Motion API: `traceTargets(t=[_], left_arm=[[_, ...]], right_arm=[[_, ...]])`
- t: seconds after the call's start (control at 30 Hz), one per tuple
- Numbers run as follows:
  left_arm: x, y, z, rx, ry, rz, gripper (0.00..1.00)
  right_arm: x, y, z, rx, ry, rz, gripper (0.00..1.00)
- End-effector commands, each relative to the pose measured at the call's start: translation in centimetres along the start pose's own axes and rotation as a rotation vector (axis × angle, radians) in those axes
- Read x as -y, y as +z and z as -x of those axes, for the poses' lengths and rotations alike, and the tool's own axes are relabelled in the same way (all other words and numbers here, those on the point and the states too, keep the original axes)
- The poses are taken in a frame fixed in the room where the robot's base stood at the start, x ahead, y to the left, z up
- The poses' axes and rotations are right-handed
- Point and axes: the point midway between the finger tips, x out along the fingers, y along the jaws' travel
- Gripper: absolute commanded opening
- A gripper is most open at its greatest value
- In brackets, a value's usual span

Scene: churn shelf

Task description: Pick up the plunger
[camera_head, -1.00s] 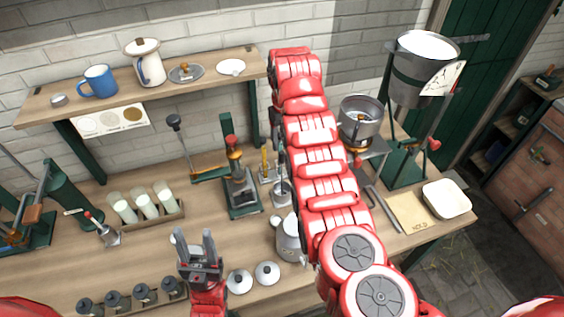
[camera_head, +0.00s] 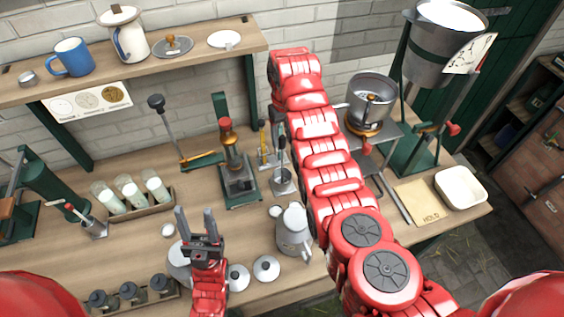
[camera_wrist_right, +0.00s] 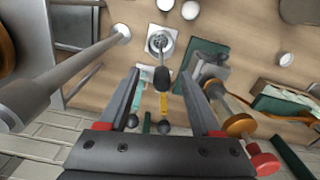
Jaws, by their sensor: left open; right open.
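What looks like the plunger (camera_head: 282,168) stands upright on the bench, a metal rod with a dark handle on a pale square base. In the right wrist view the plunger (camera_wrist_right: 161,50) is seen from above, its black handle end between the fingertips. My right gripper (camera_wrist_right: 161,76) is open, with a finger on each side of that handle end; I cannot tell the height gap. In the head view my red right arm hides its gripper. My left gripper (camera_head: 195,212) is open and empty over the front of the bench, left of the plunger.
A red-topped press (camera_head: 235,165) on a green base and a yellow-handled tool (camera_head: 263,145) stand close left of the plunger. A metal jug (camera_head: 294,232) stands in front. A shelf (camera_head: 190,65) runs behind. Round lids (camera_head: 266,268) lie near the front edge.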

Motion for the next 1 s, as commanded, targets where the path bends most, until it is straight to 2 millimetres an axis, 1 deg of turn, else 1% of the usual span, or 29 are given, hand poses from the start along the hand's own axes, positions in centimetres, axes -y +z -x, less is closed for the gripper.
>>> traceTargets(t=[0.03,0.27,0.4,0.5,0.6,0.63,0.7,0.93,0.97,1.0], left_arm=[[0.0,0.0,-0.2,0.000,0.000,0.000,0.50],[0.0,0.0,0.1,0.001,0.000,0.000,0.50],[0.0,0.1,0.3,0.001,0.000,0.000,0.50],[-0.1,0.3,1.7,0.001,0.000,0.000,0.50],[-0.1,0.4,2.5,0.001,0.000,0.000,0.50],[-0.1,0.5,2.8,0.001,0.000,0.000,0.50],[-0.1,0.5,3.0,0.001,0.000,0.000,0.50],[-0.1,0.5,2.9,0.001,0.000,0.000,0.50],[-0.1,0.5,2.9,0.001,0.000,0.000,0.50],[-0.1,0.5,2.9,0.001,0.000,0.000,0.50]], right_arm=[[0.0,0.0,-0.3,0.001,0.000,0.000,0.65],[0.1,-0.2,-0.8,0.002,-0.001,0.001,0.65],[0.2,-0.6,-1.8,0.001,-0.001,0.001,0.65],[0.2,-0.8,-3.0,0.002,-0.002,0.000,0.65],[0.3,-1.1,-3.7,-0.001,-0.001,0.001,0.65],[0.3,-1.1,-4.4,0.000,-0.001,0.001,0.65],[0.3,-1.0,-5.2,0.002,-0.001,0.000,0.65],[0.3,-1.1,-5.3,0.000,0.000,0.001,0.65],[0.3,-1.1,-5.3,0.000,0.000,0.001,0.63],[0.3,-1.1,-5.3,0.000,0.000,0.001,0.56]])
